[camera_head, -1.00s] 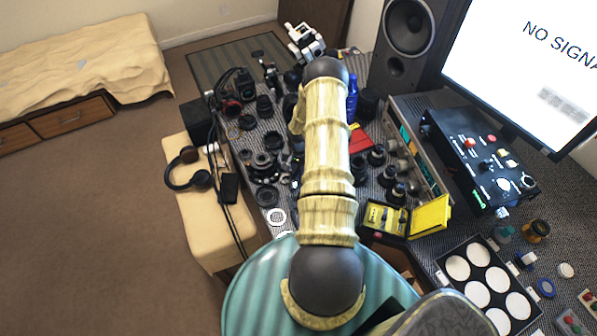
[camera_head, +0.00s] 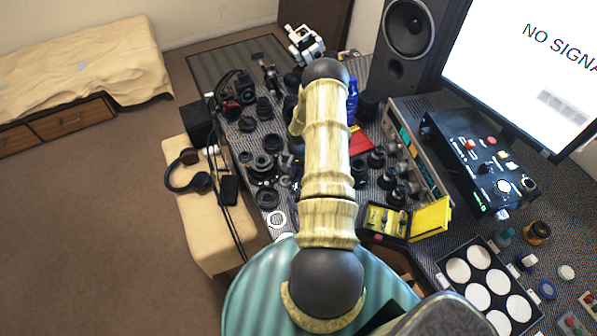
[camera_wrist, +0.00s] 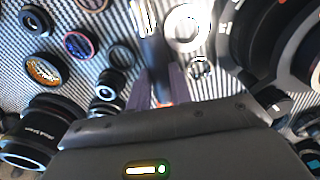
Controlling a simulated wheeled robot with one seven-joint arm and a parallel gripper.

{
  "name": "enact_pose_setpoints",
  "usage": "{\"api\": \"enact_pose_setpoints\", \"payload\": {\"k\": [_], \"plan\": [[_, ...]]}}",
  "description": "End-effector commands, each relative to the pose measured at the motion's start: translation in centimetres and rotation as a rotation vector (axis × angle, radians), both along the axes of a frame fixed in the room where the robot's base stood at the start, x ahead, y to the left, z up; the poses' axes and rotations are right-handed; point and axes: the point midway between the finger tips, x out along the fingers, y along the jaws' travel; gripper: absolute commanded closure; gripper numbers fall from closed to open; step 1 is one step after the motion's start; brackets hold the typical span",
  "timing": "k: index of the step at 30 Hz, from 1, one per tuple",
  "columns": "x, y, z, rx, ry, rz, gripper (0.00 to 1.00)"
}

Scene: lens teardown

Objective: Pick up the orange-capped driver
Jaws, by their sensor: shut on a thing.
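In the wrist view my gripper (camera_wrist: 159,80) has its two dark purple fingers close together around a slim dark handle. The handle belongs to the driver (camera_wrist: 155,56), with a bright silvery part (camera_wrist: 147,17) toward the top of the picture. A small orange patch shows low between the fingers, so this looks like the orange-capped driver. The patterned mat (camera_wrist: 105,32) lies beyond it; whether the driver touches the mat I cannot tell. In the head view my arm hides the gripper and driver.
Lens barrels (camera_wrist: 112,83), rings (camera_wrist: 187,27) and a large black lens (camera_wrist: 32,130) crowd around my gripper. In the head view a yellow case (camera_head: 386,219), a red item (camera_head: 361,140) and a blue bottle (camera_head: 352,98) stand right of my arm. A speaker (camera_head: 405,40) stands behind.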

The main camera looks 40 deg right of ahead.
Motion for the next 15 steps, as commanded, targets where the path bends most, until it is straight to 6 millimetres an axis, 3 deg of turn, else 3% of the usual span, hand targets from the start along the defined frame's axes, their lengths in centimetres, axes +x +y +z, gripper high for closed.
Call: {"api": "enact_pose_setpoints", "payload": {"k": [5,15], "plan": [[0.1,-0.1,1.7,-0.003,-0.003,0.0,1.0],[0.1,-0.1,7.3,-0.003,-0.003,-0.001,1.0]]}}
